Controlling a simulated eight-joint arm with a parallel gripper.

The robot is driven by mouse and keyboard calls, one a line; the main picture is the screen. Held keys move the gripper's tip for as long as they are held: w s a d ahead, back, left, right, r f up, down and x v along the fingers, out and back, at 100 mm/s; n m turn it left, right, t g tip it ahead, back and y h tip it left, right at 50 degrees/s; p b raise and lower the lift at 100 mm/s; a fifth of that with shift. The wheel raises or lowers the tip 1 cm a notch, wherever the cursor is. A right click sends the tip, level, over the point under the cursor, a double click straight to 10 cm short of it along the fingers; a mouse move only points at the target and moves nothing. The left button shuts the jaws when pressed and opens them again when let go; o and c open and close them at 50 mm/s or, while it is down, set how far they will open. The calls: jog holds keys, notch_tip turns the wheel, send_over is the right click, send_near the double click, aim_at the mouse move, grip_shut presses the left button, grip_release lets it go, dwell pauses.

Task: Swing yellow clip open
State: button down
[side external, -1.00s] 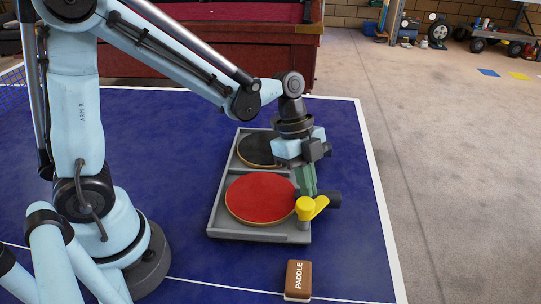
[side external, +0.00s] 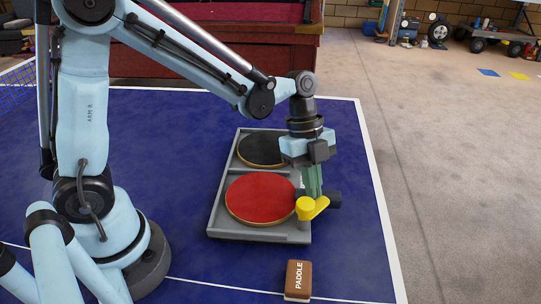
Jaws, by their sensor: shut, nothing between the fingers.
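The yellow clip (side external: 311,208) sits at the near right corner of a grey tray (side external: 225,201), on a short grey post. Its arm angles up to the right, beside the red paddle disc (side external: 260,199). My gripper (side external: 314,193) points down just behind the clip, its green fingers together and holding nothing. The fingertips are partly hidden by the clip, so I cannot tell whether they touch it. A black disc (side external: 262,149) lies in the tray's far compartment.
A brown block marked PADDLE (side external: 298,280) lies on the blue table (side external: 345,240) in front of the tray. The table's white right edge is close to my gripper. A dark red cabinet (side external: 220,60) stands behind the table.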

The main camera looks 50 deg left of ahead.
jog(key=shift+w+d+m+g, duration=0.3)
jog(key=shift+d+m, duration=0.15)
jog(key=shift+m, duration=0.35)
jog(key=shift+d, duration=0.2)
jog(key=shift+w+d, duration=0.15)
jog(key=shift+d, duration=0.5)
jog(key=shift+a, duration=0.1)
jog(key=shift+s+a, duration=0.5)
jog(key=shift+s, duration=0.1)
jog(key=shift+w+a, duration=0.1)
jog(key=shift+w+a, duration=0.2)
jog(key=shift+w, duration=0.05)
jog(key=shift+w+a, duration=1.05)
jog(key=w+d+v, duration=0.1)
jog(key=v, duration=0.9)
jog(key=shift+w, duration=0.15)
